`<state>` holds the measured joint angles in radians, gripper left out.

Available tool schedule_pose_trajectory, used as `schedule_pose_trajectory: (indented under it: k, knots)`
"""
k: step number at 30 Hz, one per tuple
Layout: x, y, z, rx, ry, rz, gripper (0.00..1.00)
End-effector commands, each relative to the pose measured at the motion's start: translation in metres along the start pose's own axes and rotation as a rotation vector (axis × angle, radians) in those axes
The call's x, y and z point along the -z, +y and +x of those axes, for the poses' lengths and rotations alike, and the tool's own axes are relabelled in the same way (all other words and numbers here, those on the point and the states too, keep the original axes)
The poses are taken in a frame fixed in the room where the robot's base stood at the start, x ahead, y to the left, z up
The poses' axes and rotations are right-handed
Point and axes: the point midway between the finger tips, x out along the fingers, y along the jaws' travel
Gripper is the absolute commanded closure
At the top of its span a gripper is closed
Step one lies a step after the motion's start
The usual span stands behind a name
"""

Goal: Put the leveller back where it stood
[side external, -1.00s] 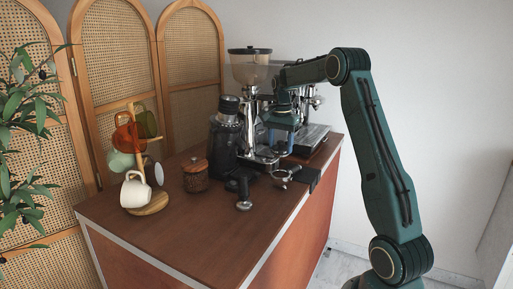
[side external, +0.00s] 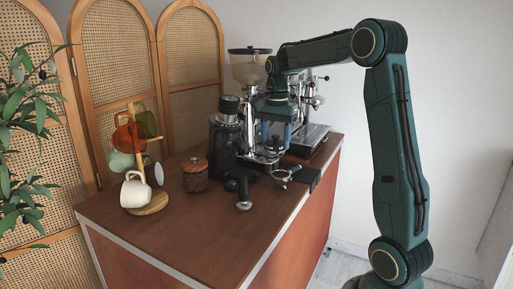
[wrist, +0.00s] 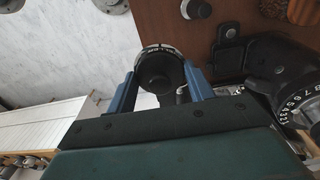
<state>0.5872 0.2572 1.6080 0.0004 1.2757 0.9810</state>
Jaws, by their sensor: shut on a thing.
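The leveller (wrist: 158,68) is a round piece with a dark knob and a lettered metallic rim. It sits between the blue fingers of my gripper (wrist: 162,88) in the wrist view, and the gripper is shut on it. In the side view my gripper (side external: 276,134) points down in front of the espresso machine (side external: 307,105), beside the grinder. The leveller shows there only as a small dark shape (side external: 275,143) between the fingers. It appears to be held above the counter; its underside is hard to make out.
The dark grinder (side external: 225,135) stands just left of my gripper. A lidded jar (side external: 195,177) and mug tree (side external: 146,200) stand left. The front-left counter (side external: 215,225) is clear.

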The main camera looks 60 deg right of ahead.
Motion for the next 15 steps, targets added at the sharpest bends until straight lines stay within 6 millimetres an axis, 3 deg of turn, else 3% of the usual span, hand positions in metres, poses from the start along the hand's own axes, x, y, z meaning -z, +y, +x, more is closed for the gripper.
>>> schedule_pose_trajectory:
  k: [5,15]
  knots:
    - [0.000,0.000,0.015,-0.002,-0.001,0.000,0.75]
    - [0.000,0.001,0.075,-0.004,-0.002,0.000,0.75]
